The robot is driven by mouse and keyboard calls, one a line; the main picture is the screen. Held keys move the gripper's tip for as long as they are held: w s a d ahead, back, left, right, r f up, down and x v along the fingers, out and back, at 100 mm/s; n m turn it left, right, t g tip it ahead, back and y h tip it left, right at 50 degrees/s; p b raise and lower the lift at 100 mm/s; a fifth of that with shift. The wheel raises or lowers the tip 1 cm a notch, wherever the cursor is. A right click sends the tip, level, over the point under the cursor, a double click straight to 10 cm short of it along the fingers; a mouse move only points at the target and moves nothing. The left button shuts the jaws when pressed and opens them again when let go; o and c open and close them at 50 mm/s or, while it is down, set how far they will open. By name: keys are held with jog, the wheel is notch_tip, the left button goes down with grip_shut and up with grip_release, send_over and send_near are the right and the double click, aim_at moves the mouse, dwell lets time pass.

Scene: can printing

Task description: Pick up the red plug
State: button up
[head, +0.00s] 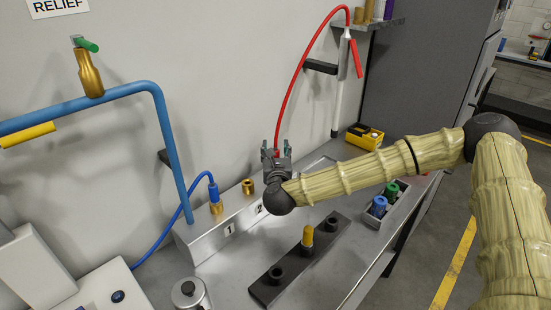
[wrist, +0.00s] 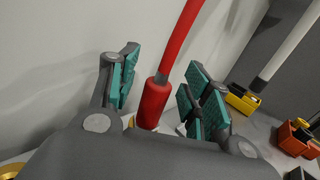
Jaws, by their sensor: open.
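The red plug (wrist: 153,104) stands nearly upright in the wrist view, with a grey tip and a red hose rising from its top. My gripper (wrist: 163,88) is open, with one teal-padded finger left of the plug and the others right of it. Gaps show on both sides, so the pads appear apart from the plug. In the head view my gripper (head: 278,150) is at the back of the bench, and it mostly hides the plug. The red hose (head: 287,98) arches from there up to a wall holder.
A dark block (head: 268,291) with a yellow-topped piece lies in front. A yellow device (head: 365,136) and a tray of coloured plugs (head: 402,207) are right.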

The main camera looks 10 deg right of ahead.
grip_shut()
jog(key=shift+r, duration=0.15)
jog(key=shift+r+b, duration=0.6)
jog(key=shift+b, duration=0.05)
jog(key=shift+s+a+r+b, duration=0.1)
jog(key=shift+s+r+b, duration=0.1)
jog(key=shift+r+b, duration=0.6)
jog(key=s+a+r+b, duration=0.1)
jog(key=s+a+b, duration=0.1)
jog(key=s, duration=0.5)
jog(key=s+a+r+b, duration=0.1)
jog(key=s+b, duration=0.1)
jog(key=s, duration=0.6)
jog(key=shift+s+r+p, duration=0.15)
jog(key=shift+r+p, duration=0.9)
jog(key=shift+r, duration=1.45)
